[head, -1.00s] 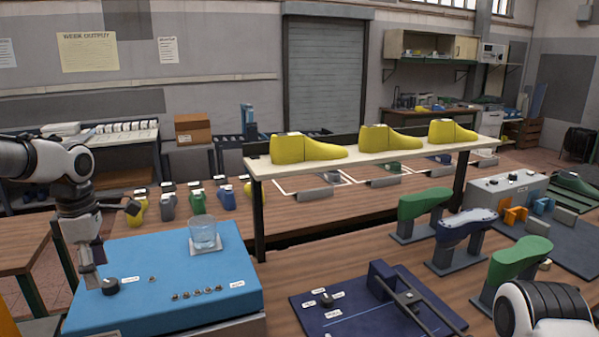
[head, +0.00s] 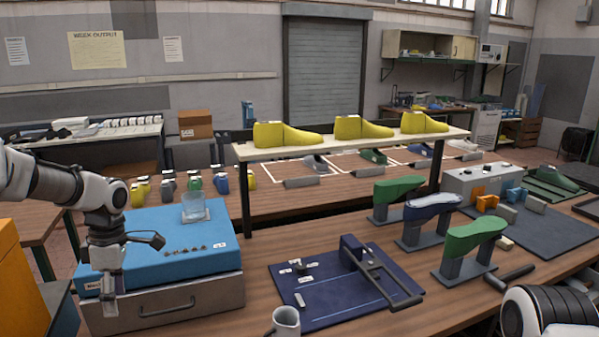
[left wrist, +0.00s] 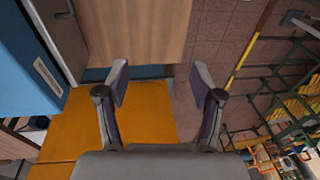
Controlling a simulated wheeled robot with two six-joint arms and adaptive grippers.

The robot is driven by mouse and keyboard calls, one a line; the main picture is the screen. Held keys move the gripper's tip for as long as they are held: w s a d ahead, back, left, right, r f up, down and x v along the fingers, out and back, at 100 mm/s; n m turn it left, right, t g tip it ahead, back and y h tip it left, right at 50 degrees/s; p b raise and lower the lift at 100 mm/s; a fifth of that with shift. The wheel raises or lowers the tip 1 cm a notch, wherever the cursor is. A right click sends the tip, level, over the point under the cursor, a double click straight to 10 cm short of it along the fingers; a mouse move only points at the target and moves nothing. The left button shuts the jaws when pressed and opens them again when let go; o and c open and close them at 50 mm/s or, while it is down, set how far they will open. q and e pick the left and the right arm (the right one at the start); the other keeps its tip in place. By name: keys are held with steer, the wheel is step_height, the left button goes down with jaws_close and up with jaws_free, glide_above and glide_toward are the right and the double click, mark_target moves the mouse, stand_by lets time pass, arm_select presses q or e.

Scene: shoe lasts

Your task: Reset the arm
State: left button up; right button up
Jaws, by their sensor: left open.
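My left gripper (head: 108,304) points down at the front left corner of the blue-topped box (head: 142,232), in front of its grey drawer front (head: 195,300). In the left wrist view its two fingers (left wrist: 160,84) are spread apart with nothing between them. My left arm comes in from the left edge.
Yellow shoe lasts (head: 287,134) sit on a raised shelf (head: 345,146). An orange block (head: 18,275) is at left.

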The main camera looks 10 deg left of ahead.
arm_select(q)
steer(key=s+d+f+m+g, duration=0.1)
steer(key=s+d+f+g, duration=0.15)
steer(key=s+f, duration=0.4)
steer(key=s+d+f+m+g+b, duration=0.1)
steer(key=s+d+f, duration=0.25)
steer(key=f, duration=0.55)
steer(key=s+d+f+m+g, duration=0.2)
steer(key=s+d+f, duration=0.2)
steer(key=f, duration=0.3)
steer(key=s+d+f+m+t, duration=0.1)
steer(key=s+d+f+m, duration=0.4)
steer(key=s+f, duration=0.3)
steer(key=s+d+f+m+t, duration=0.1)
steer(key=s+d+f+m, duration=0.4)
steer(key=s, duration=0.6)
steer(key=w+m+t, duration=0.5)
steer(key=w+m, duration=0.1)
steer(key=m, duration=0.3)
steer(key=shift+w+a+b, duration=0.3)
steer(key=shift+a+b, duration=0.05)
steer(key=shift+b, duration=0.05)
steer(key=shift+f+t, duration=0.1)
steer(key=shift+t, duration=0.15)
